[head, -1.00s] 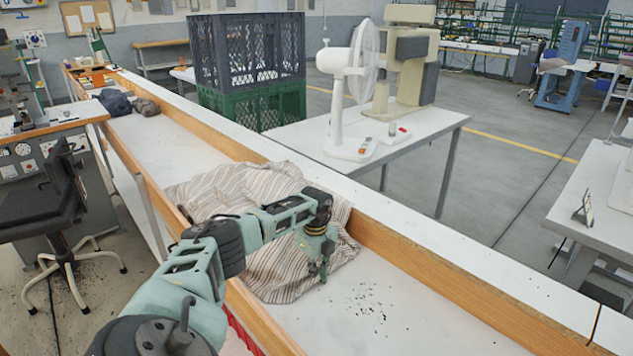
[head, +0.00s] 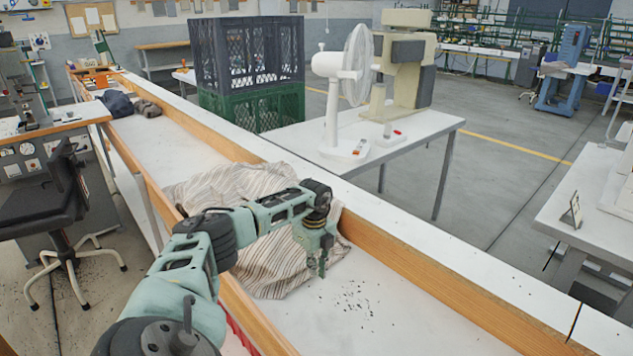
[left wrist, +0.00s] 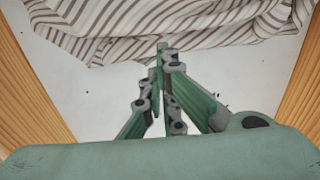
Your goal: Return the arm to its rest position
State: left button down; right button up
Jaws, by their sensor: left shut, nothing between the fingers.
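My left arm reaches in from the lower left of the head view over a long white bench trough. My left gripper (head: 322,265) points down above the trough, at the right edge of a striped cloth. In the left wrist view the left gripper (left wrist: 164,50) has its fingertips together and holds nothing. The striped cloth (head: 277,270) lies crumpled on the trough floor; it also shows at the top of the left wrist view (left wrist: 110,25). My right gripper is not in view.
Wooden rails (head: 430,291) edge the white trough floor (head: 400,325), which has dark specks on it. Dark cloth bundles (head: 117,103) lie at its far end. Behind stand stacked crates (head: 250,60) and a table with a white fan (head: 357,65). An office chair (head: 40,195) is at left.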

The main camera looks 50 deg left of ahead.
pick_arm(q)
notch_tip(320, 180, up, 6)
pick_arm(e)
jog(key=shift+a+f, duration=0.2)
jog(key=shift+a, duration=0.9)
